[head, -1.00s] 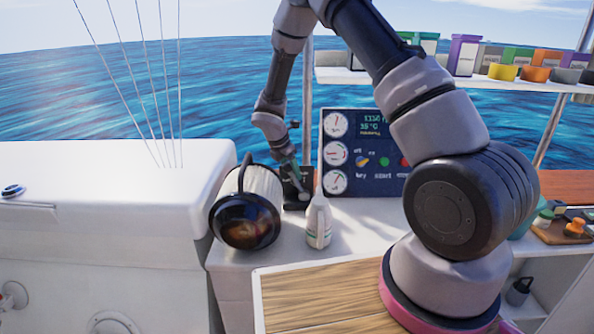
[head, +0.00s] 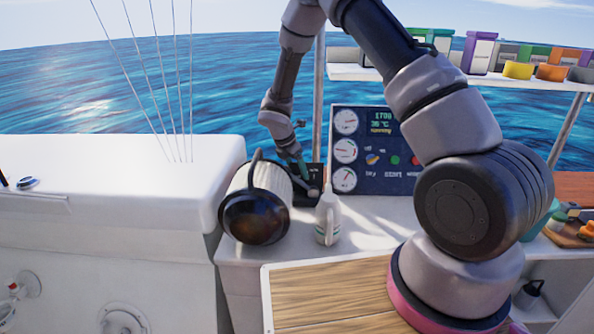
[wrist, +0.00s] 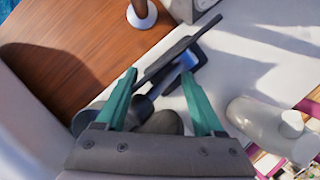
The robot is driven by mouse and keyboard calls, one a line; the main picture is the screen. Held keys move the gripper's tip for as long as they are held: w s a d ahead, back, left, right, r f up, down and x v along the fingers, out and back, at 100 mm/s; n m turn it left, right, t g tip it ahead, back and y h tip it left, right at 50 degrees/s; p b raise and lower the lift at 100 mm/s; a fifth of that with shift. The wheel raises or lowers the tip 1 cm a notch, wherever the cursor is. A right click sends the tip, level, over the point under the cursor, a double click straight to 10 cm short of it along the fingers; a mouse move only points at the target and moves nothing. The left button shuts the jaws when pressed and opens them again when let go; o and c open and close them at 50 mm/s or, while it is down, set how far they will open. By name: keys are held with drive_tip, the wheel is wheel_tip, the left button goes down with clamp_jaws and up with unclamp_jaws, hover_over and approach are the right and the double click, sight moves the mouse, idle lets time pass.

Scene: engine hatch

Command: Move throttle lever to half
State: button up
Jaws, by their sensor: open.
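The throttle unit (head: 316,172) is a dark box on the white console, left of the gauge panel. In the wrist view its black base (wrist: 203,66) and a metal lever shaft (wrist: 168,82) show, with a dark rounded end near my palm. My gripper (wrist: 158,75) is open, its two teal fingers on either side of the lever. I cannot tell whether either finger touches it. In the head view my gripper (head: 302,167) reaches down beside the throttle, and the lever is mostly hidden. The gauge panel (head: 375,150) appears to read 1709 and 36 °C.
A large dark-faced lamp (head: 254,205) lies close left of the throttle. A white bottle (head: 327,217) stands in front of it and also shows in the wrist view (wrist: 262,122). A shelf (head: 450,78) with several coloured boxes is at upper right.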

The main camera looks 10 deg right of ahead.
drive_tip(key=v, duration=1)
drive_tip(key=shift+a+r, duration=0.2)
drive_tip(key=shift+r, duration=0.1)
drive_tip(key=shift+s, duration=0.25)
